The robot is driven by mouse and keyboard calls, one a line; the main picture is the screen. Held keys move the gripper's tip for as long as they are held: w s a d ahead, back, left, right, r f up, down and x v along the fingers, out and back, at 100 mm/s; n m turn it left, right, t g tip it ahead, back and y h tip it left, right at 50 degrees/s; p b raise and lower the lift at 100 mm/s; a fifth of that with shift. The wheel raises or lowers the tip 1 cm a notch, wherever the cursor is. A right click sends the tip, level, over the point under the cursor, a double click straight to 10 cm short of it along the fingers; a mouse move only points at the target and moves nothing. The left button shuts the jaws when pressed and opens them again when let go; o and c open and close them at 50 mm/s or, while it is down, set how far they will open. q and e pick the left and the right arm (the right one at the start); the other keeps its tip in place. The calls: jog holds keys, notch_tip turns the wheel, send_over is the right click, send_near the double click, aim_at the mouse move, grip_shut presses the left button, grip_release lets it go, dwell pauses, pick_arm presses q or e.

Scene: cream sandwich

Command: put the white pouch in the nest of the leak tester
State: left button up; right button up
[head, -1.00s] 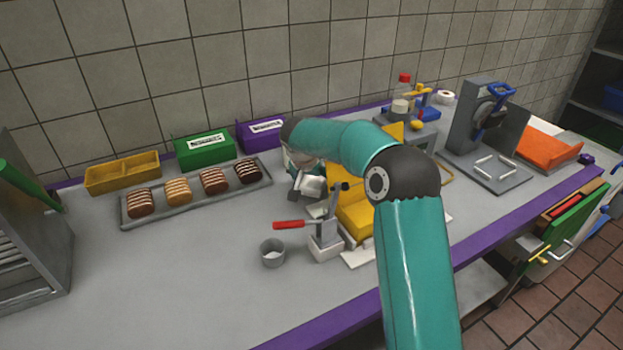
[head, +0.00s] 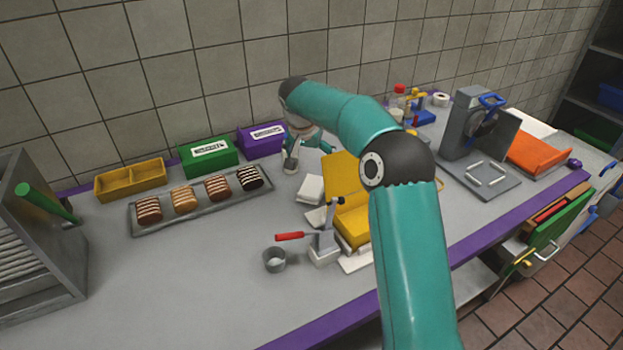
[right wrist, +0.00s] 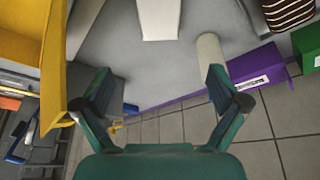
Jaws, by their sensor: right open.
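A small white block-like thing (head: 310,189), which looks like the white pouch, lies on the counter just left of the yellow machine. A white thing (right wrist: 160,18) at the top of the right wrist view, beyond the fingertips, looks like the same one. The yellow machine (head: 343,172) with its raised lid looks like the leak tester; my right arm covers part of it, and I cannot make out its nest. My right gripper (head: 307,152) is open and empty behind the pouch, apart from it; both spread fingers show in the right wrist view (right wrist: 160,85). My left gripper is out of view.
A red-handled lever press (head: 322,245) and a grey cup (head: 274,260) stand in front. A pale cylinder (right wrist: 211,48) is close to one finger. A tray (head: 150,231) of cakes and green (head: 208,156) and purple (head: 262,137) boxes are at left. The front-left counter is clear.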

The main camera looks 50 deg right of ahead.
send_over(315, 179)
jog(key=s+a, duration=0.1)
jog(key=a, duration=0.1)
notch_tip(315, 179, down, 6)
jog(key=shift+f+p, duration=0.1)
jog(key=shift+p, duration=0.35)
jog(key=shift+w+d+f+p, duration=0.1)
jog(key=shift+d+f+p, duration=0.2)
jog(key=shift+f, duration=0.25)
jog(key=shift+p+x, duration=0.65)
jog(key=shift+x, duration=1.35)
jog(key=shift+a, duration=0.15)
jog(key=c, duration=1.3)
jog(key=shift+r, duration=0.15)
jog(key=shift+c, duration=0.2)
